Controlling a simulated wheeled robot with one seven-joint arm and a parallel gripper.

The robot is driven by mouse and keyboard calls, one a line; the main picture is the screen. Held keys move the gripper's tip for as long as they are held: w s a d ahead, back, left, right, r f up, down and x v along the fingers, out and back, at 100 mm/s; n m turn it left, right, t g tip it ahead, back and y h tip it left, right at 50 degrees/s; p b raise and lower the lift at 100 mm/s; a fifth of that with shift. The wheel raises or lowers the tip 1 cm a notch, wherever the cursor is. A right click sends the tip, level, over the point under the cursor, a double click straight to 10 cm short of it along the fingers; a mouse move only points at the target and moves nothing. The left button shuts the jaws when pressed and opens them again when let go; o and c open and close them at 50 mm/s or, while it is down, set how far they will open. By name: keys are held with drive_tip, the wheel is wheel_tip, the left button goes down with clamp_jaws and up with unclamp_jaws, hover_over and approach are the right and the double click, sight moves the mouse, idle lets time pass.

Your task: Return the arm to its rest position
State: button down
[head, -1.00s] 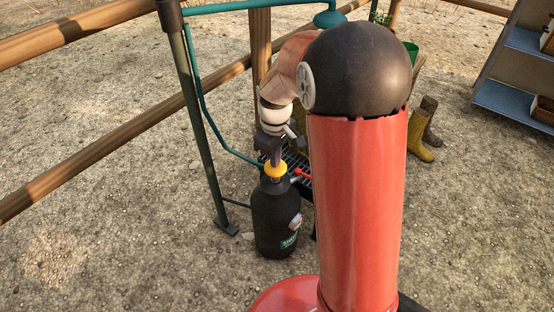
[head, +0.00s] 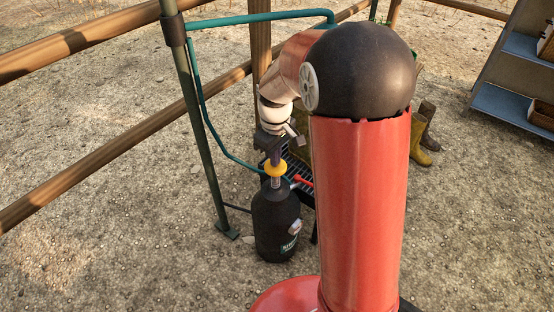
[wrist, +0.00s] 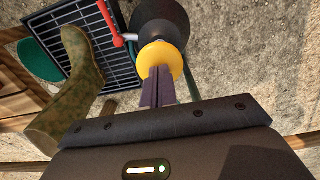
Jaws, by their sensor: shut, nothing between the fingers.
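My gripper (head: 275,158) points down just above the yellow ring (head: 276,168) at the top of a black canister (head: 275,222). In the wrist view its dark purple fingers (wrist: 157,88) are shut together and empty. Their tips overlap the yellow ring (wrist: 163,58) in the picture; I cannot tell whether they touch it. The black canister (wrist: 160,18) stands upright beyond the ring. My red arm column fills the middle of the head view and hides part of the ground behind it.
A red lever (wrist: 110,22) lies beside a dark grate (wrist: 90,60). A camouflage boot (wrist: 78,85) and a green round item (wrist: 38,60) are near it. A green post (head: 200,130) with teal piping stands left of the canister. A shelf (head: 505,105) is far right. Gravel at left is open.

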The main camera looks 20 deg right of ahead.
sight(276, 169)
idle(0.8)
drive_tip(key=shift+f+b, duration=1.9)
drive_tip(key=shift+f, duration=0.65)
drive_tip(key=shift+r, duration=0.25)
wheel_tip(276, 169, up, 5)
drive_tip(key=p, duration=0.4)
